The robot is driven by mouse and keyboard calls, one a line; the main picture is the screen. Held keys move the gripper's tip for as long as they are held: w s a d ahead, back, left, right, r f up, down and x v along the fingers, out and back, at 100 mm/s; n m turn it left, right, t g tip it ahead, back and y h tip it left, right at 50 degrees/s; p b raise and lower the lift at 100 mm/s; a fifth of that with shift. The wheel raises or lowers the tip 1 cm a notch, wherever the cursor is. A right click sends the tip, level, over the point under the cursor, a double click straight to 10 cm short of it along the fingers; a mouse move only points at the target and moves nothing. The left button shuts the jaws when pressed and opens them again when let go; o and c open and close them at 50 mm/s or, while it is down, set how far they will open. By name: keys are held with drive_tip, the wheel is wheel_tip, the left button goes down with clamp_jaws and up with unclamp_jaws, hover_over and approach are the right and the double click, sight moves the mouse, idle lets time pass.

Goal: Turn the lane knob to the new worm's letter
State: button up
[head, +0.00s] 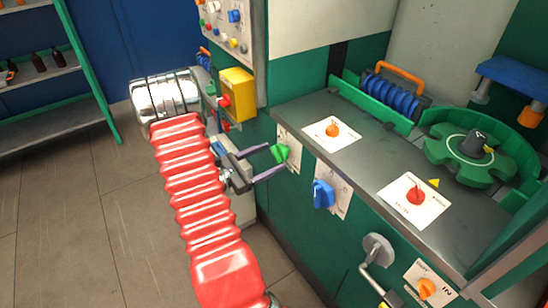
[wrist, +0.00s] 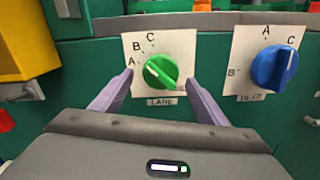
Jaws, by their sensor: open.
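The green lane knob (wrist: 160,70) sits on a white plate marked LANE, with letters A, B and C around its upper left. Its white line points up and left, toward A or between A and B. In the head view the lane knob (head: 281,152) is on the green machine front. My gripper (wrist: 158,79) is open, with one purple finger on each side of the knob; I cannot tell whether they touch it. In the head view my gripper (head: 274,160) reaches the knob from the left. A blue worm-like coil (head: 392,96) lies in a green-walled tray; I see no readable letter on it.
A blue knob (wrist: 275,66) with letters A, B and C is right of the lane knob. A yellow box (head: 237,94) with a red button is at left. A crank (head: 376,250) juts out lower right. A green wheel (head: 470,155) is on the bench top.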

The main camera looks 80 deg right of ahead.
drive_tip(key=shift+x, duration=1.4)
drive_tip(key=shift+c, duration=0.6)
drive_tip(key=c, duration=0.9)
drive_tip(key=shift+a, duration=0.25)
drive_tip(key=shift+d, duration=0.15)
drive_tip(key=shift+c, duration=0.3)
